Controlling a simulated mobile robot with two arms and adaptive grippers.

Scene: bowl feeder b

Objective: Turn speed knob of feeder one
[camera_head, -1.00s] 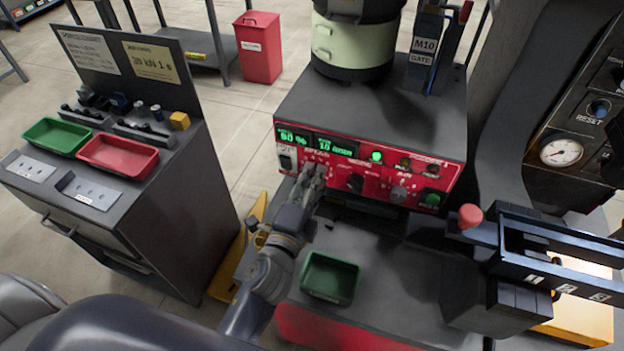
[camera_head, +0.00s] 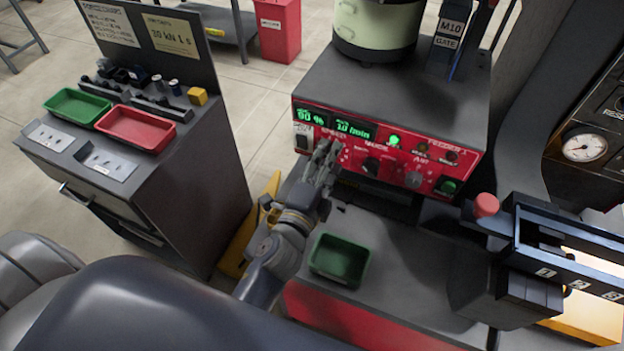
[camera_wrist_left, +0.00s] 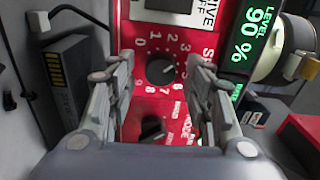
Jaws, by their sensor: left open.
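The speed knob (camera_wrist_left: 160,70) is a round black dial with a white pointer and a numbered scale on the red panel of feeder one (camera_head: 455,172). My left gripper (camera_wrist_left: 162,62) is open. In the wrist view its two fingers stand on either side of the knob, with gaps on both sides; I cannot tell how deep they reach. In the head view the left gripper (camera_head: 326,158) is in front of the panel's left part and hides the speed knob. A green display (camera_wrist_left: 254,38) reads LEVEL 90 %. My right gripper is not in view.
A mode knob (camera_wrist_left: 152,130) sits near the speed knob. More knobs, such as a grey one (camera_head: 413,179), lie to the right. A green tray (camera_head: 340,260) stands below the panel. A red-topped button (camera_head: 486,205) and black fixture (camera_head: 525,275) stand at right.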

